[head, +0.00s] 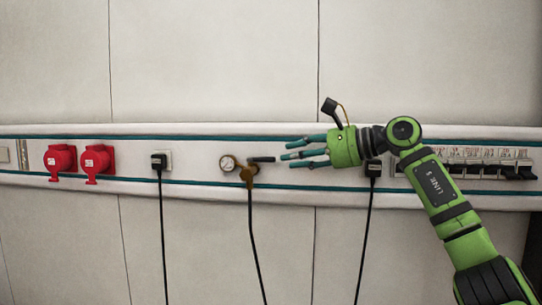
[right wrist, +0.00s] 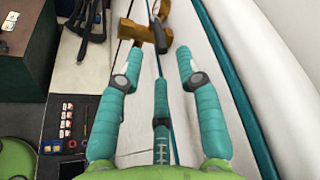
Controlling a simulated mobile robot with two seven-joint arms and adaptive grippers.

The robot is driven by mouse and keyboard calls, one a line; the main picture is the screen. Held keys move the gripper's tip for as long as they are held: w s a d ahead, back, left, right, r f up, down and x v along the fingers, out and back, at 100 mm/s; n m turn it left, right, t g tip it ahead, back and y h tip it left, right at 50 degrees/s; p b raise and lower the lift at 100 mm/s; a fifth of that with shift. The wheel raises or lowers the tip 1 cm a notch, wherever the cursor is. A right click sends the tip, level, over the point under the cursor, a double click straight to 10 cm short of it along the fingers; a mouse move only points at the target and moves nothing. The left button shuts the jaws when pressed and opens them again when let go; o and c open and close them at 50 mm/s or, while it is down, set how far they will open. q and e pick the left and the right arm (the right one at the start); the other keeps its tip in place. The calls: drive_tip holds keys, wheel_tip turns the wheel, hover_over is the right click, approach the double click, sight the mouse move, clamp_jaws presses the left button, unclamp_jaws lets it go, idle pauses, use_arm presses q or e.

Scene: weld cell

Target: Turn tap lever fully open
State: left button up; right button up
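The tap (head: 248,175) is a brass fitting on the white wall trunking, with a black hose hanging below it. Its dark lever (head: 262,159) points right, roughly horizontal, toward my right gripper. My right gripper (head: 292,154) is to the right of the lever, fingers spread and pointing left, with a small gap seen between them. In the right wrist view the brass tap (right wrist: 138,34) is beyond the fingertips, and the open fingers (right wrist: 160,60) hold nothing. My left gripper is not in view.
A round gauge (head: 228,163) sits just left of the tap. Red sockets (head: 97,160) are at left, and a breaker row (head: 485,165) at right.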

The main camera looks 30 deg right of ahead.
sight(276, 159)
drive_tip(key=p+x, duration=0.1)
drive_tip(key=x, duration=0.3)
drive_tip(key=shift+w+p, duration=0.15)
drive_tip(key=shift+p, duration=0.15)
drive_tip(key=shift+w+a+f, duration=0.1)
drive_tip(key=shift+w+a, duration=0.05)
drive_tip(key=shift+a, duration=0.05)
drive_tip(key=shift+c, duration=0.4)
drive_tip(key=shift+d, duration=0.1)
clamp_jaws()
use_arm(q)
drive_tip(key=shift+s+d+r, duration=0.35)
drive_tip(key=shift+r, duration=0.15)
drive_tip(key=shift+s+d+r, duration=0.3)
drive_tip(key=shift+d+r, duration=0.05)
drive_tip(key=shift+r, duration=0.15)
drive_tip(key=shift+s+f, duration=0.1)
